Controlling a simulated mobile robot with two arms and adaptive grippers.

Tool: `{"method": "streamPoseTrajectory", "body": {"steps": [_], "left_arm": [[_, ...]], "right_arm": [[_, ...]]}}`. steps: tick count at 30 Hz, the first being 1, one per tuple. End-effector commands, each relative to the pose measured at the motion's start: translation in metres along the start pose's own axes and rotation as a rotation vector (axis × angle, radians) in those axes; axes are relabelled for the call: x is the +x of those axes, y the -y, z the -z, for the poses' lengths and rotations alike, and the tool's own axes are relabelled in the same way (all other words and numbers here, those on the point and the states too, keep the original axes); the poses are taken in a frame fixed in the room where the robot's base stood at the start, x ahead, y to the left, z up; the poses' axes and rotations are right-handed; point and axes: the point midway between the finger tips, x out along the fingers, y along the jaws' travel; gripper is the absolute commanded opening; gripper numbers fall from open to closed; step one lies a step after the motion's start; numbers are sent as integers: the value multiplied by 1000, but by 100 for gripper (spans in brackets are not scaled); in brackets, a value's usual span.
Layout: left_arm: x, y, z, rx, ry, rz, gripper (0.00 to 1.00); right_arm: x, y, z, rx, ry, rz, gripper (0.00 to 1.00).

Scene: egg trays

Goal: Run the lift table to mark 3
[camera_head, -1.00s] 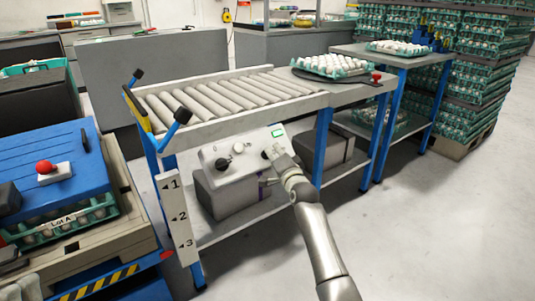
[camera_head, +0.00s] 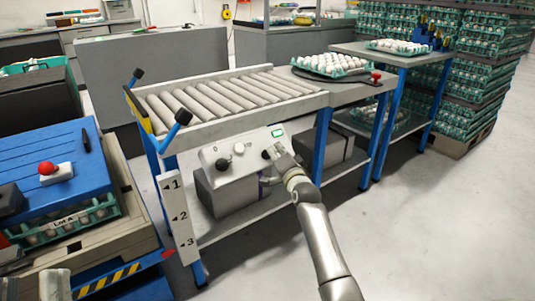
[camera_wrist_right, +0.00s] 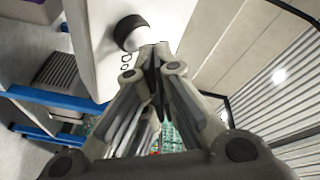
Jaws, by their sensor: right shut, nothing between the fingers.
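The lift table (camera_head: 150,268), with a black-and-yellow striped edge, stands at the left under a wooden pallet. A red tip (camera_head: 167,254) at its corner shows low beside the white scale strip (camera_head: 175,200), near mark 3; exact alignment is unclear. The grey control panel (camera_head: 225,165) has several knobs and a lit green display (camera_head: 278,133). My right gripper (camera_head: 272,152) is shut and empty at the panel's right knob. In the right wrist view its closed fingertips (camera_wrist_right: 156,52) are beside that black knob (camera_wrist_right: 130,32); contact is unclear. A grey part of my left gripper (camera_head: 52,286) shows at bottom left; its fingers cannot be made out.
The roller conveyor (camera_head: 225,122) runs above the panel. The pallet load has a blue cover with a red button (camera_head: 47,168) over egg trays labelled Lot A (camera_head: 68,221). A filled egg tray (camera_head: 318,71) sits on the conveyor's far end. Open floor lies at right.

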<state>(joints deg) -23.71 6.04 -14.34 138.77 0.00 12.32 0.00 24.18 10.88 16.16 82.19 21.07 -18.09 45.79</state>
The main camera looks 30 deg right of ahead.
Motion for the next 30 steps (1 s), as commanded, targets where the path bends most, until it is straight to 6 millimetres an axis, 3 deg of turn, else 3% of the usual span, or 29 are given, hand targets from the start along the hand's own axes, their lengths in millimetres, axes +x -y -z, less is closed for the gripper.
{"method": "streamPoseTrajectory", "body": {"steps": [12,25,30], "left_arm": [[-1,3,-22,5,122,5,50],[-1,3,-24,6,139,6,50],[-4,6,-40,10,233,11,50]], "right_arm": [[-3,2,2,0,0,0,0],[-4,3,3,0,0,0,0],[-6,5,5,0,0,-1,0]]}}
